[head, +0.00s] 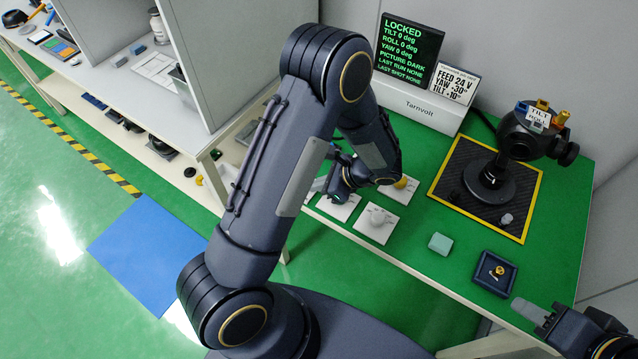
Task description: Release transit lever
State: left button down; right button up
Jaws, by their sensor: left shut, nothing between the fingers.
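A black gimbal camera (520,135) stands on a round base on a black mat (462,165) with a yellow border. It carries a "TILT ROLL" tag and orange and blue parts. White plates lie on the green bench: one with a pale round knob (377,221), one with a yellow knob (405,183). My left gripper (337,195) is shut and empty, low over another white plate (345,211); my arm partly hides it. I cannot tell which part is the transit lever. My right gripper (528,309) is at the lower right, partly cut off; its jaw state is unclear.
A screen (408,50) reads "LOCKED", tilt, roll and yaw 0 deg, picture dark. A teal block (440,243) and a blue tray (485,277) with a gold piece sit at the front. A small grey peg (506,219) is on the mat.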

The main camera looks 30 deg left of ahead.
pick_arm(q)
jog(key=shift+s+a+m+t, duration=0.1)
jog(key=shift+s+m+t, duration=0.05)
jog(key=shift+m+t, duration=0.25)
jog(key=shift+s+a+f+m+t+b, duration=0.15)
jog(key=shift+s+m+t+b, duration=0.1)
jog(key=shift+m+t+b, duration=0.25)
jog(key=shift+s+a+f+m+t+b, duration=0.15)
jog(key=shift+s+m+t+b, duration=0.15)
jog(key=shift+m+b, duration=0.35)
jog(key=m+t+b, duration=0.1)
jog(key=s+a+m+t+b, duration=0.1)
jog(key=m+b, duration=0.1)
jog(key=shift+a+m+t+b, duration=0.2)
jog(key=shift+m+t+b, duration=0.1)
jog(key=shift+t, duration=0.1)
jog(key=shift+s+a+r+m+t+h+b, duration=0.15)
jog(key=shift+s+a+m+t+h+b, duration=0.1)
jog(key=shift+a+m+t+h+b, duration=0.55)
jog(key=shift+m, duration=0.25)
jog(key=shift+r, duration=0.15)
jog(key=shift+d, duration=0.1)
jog(key=shift+w+d, duration=0.3)
jog(key=shift+w, duration=0.4)
